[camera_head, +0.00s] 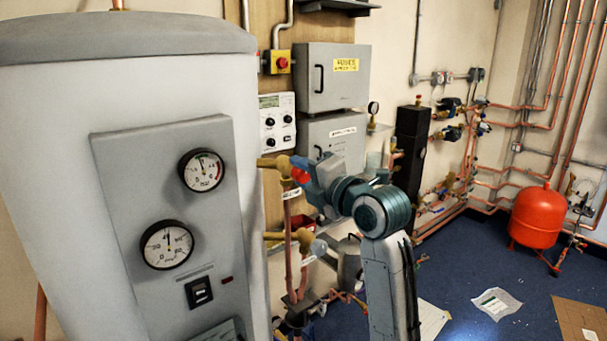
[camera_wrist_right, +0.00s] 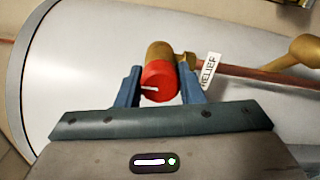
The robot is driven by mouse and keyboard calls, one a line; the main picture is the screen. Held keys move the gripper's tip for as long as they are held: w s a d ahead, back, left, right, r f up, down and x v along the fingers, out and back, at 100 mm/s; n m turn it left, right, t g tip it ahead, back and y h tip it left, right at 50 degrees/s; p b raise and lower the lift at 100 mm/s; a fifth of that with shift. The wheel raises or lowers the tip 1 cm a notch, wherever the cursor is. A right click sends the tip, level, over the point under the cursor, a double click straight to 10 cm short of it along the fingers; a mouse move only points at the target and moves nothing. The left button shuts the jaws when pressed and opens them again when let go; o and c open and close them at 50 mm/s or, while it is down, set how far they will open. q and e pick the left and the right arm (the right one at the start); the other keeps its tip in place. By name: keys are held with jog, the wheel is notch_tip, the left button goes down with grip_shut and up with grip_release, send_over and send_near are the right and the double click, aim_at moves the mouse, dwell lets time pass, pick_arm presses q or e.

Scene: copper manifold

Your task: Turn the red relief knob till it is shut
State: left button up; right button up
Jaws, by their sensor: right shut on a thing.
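The red relief knob (camera_wrist_right: 160,82) sits on the end of a brass valve (camera_wrist_right: 159,54) beside the large grey tank. A white line shows on the knob's face. A tag reading RELIEF (camera_wrist_right: 208,72) hangs by it. In the head view the red knob (camera_head: 300,175) is partly hidden by my gripper. My right gripper (camera_wrist_right: 160,88) is shut on the red knob, one blue finger on each side of it. It also shows in the head view (camera_head: 303,174). My left gripper is not in view.
The grey tank (camera_head: 60,150) with two round gauges fills the left. A second brass valve (camera_head: 275,236) sits below the relief valve. Copper pipes run nearby. A red vessel (camera_head: 537,216) stands at the right, and papers lie on the blue floor.

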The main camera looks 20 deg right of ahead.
jog(key=o, duration=1)
jog(key=shift+s+d+f, duration=0.1)
jog(key=shift+s+d, duration=0.1)
jog(key=shift+s, duration=0.3)
jog(key=b+v, duration=0.3)
jog(key=v, duration=0.6)
jog(key=shift+s, duration=0.35)
jog(key=shift+d, duration=0.1)
